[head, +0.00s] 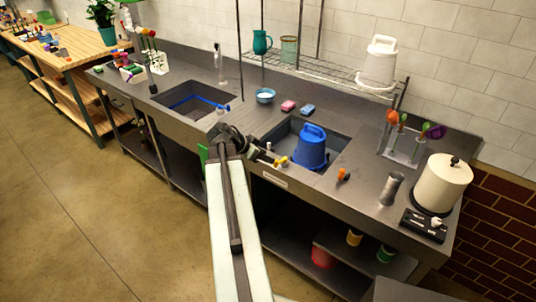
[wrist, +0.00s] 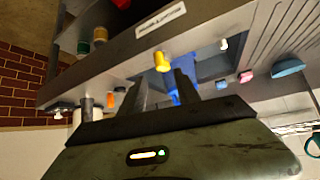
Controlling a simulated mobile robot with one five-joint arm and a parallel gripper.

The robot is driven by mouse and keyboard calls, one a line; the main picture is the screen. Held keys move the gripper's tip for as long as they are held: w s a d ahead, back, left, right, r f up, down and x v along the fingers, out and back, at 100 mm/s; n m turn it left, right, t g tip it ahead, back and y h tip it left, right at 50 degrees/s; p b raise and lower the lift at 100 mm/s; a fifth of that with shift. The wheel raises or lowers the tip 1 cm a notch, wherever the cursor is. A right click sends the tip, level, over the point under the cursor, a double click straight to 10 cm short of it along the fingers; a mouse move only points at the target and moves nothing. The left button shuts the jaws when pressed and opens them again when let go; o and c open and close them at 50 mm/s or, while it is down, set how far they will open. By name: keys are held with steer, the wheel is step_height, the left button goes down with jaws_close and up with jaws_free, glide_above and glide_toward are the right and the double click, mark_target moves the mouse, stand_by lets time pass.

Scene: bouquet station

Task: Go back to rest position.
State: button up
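My arm reaches out from the bottom of the head view, and my gripper (head: 272,159) is over the front edge of the counter, left of the right-hand sink. In the wrist view, the two dark fingers of my gripper (wrist: 162,90) stand apart with nothing visibly held between them. A small yellow thing (wrist: 162,61) shows beyond the fingertips. In the head view a yellow thing (head: 282,161) is close to the gripper; I cannot tell whether they touch.
A blue bucket (head: 311,150) stands in the right sink. The left sink (head: 193,100) holds a blue tool. An orange-topped item (head: 343,175), a grey cylinder (head: 391,189) and a paper roll (head: 442,184) stand on the right. A wire shelf (head: 330,72) is behind. Floor (head: 90,215) is clear at left.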

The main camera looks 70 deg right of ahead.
steer(key=w+a+f+n+t, duration=0.2)
steer(key=w+a+n+t, duration=0.4)
steer(key=w+a, duration=2.05)
steer(key=w+a+f+n+y, duration=0.2)
steer(key=w+a+n, duration=0.35)
steer(key=a, duration=0.75)
steer(key=s+a+f+n+y, duration=0.1)
steer(key=a+n+y, duration=0.1)
steer(key=a+n, duration=0.4)
steer(key=s+a+f+n+g+y, duration=0.1)
steer(key=a+n, duration=0.6)
steer(key=a, duration=0.8)
steer(key=f+y, duration=0.1)
steer(key=y, duration=0.1)
steer(key=shift+s+y, duration=0.2)
steer(key=shift+y, duration=0.1)
